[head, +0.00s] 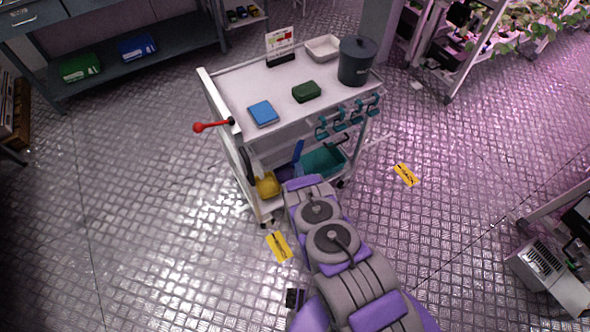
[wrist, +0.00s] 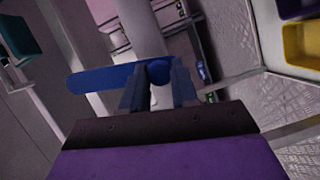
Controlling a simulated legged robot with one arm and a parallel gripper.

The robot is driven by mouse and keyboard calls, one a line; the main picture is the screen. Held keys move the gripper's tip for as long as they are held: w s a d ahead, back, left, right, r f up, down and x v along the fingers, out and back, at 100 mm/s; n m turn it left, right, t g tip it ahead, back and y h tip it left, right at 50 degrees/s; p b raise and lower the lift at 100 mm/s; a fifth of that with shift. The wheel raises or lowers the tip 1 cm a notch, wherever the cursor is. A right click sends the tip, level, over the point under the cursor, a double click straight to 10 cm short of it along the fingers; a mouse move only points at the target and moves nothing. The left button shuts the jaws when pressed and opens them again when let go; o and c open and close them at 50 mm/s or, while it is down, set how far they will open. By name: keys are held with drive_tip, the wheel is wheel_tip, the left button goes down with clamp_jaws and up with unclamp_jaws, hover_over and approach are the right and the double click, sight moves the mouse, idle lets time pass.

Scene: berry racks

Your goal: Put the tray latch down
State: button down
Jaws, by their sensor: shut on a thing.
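The tray latch shows as a flat blue bar with a rounded end (wrist: 95,79) in the wrist view, lying across the picture. My gripper (wrist: 160,72) is shut on it, with one dark finger on each side near its right end. In the head view a blue upright piece (head: 298,152), likely the same latch, stands at the near side of the white cart (head: 237,140), above its lower shelf. My arm reaches to that spot and hides my gripper there. How the latch is fixed to the cart cannot be made out.
The lower shelf holds a teal bin (head: 325,162), a yellow bin (head: 267,185) and a purple bin. On top are a dark lidded bucket (head: 357,62), a white tray, a green box and a blue book. A red lever (head: 212,126) sticks out left. Open floor lies left.

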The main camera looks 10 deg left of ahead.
drive_tip(key=shift+w+d+f+n+b, duration=0.3)
drive_tip(key=shift+d+n+b, duration=0.1)
drive_tip(key=shift+n, duration=0.2)
drive_tip(key=c, duration=1.1)
unclamp_jaws()
drive_tip(key=shift+o, duration=1.2)
drive_tip(key=shift+a, duration=0.1)
